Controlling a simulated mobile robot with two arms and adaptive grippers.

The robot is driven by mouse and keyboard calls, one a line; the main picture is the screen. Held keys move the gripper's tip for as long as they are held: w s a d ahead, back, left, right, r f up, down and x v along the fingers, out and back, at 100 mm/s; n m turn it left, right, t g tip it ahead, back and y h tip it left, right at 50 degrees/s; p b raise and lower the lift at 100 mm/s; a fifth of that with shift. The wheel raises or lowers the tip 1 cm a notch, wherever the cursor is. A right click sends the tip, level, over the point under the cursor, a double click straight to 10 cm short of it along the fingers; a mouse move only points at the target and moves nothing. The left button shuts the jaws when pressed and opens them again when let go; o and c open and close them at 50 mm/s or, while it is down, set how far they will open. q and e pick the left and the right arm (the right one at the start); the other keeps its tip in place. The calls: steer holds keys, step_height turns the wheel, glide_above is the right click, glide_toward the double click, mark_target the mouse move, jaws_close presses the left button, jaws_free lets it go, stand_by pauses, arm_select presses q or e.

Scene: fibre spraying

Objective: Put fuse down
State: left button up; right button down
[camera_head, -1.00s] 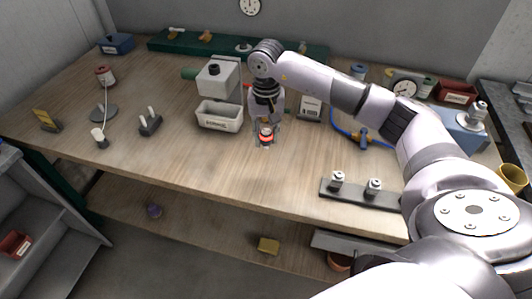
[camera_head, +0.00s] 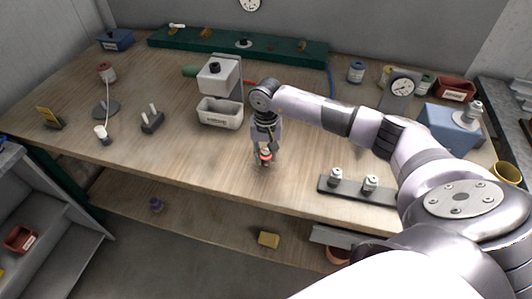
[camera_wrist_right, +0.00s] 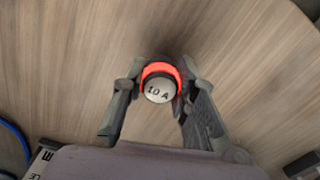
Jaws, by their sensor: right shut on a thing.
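The fuse (camera_wrist_right: 158,90) is a small pale cylinder with a red-orange band and "10 A" on its end. In the right wrist view it sits between the two fingers of my right gripper (camera_wrist_right: 157,100), which is shut on it. In the head view the fuse (camera_head: 265,156) hangs upright below my right gripper (camera_head: 265,150), at or just above the wooden table (camera_head: 215,172). I cannot tell whether it touches the wood. My left gripper is not in view.
A dark strip (camera_head: 350,190) with two metal-and-white fuse-like pieces stands to the right. A labelled white bin (camera_head: 220,118) stands behind left, under a grey box (camera_head: 217,78). The table around the fuse is bare; its front edge is near.

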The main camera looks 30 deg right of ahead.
steer(key=c, duration=1.3)
jaws_free()
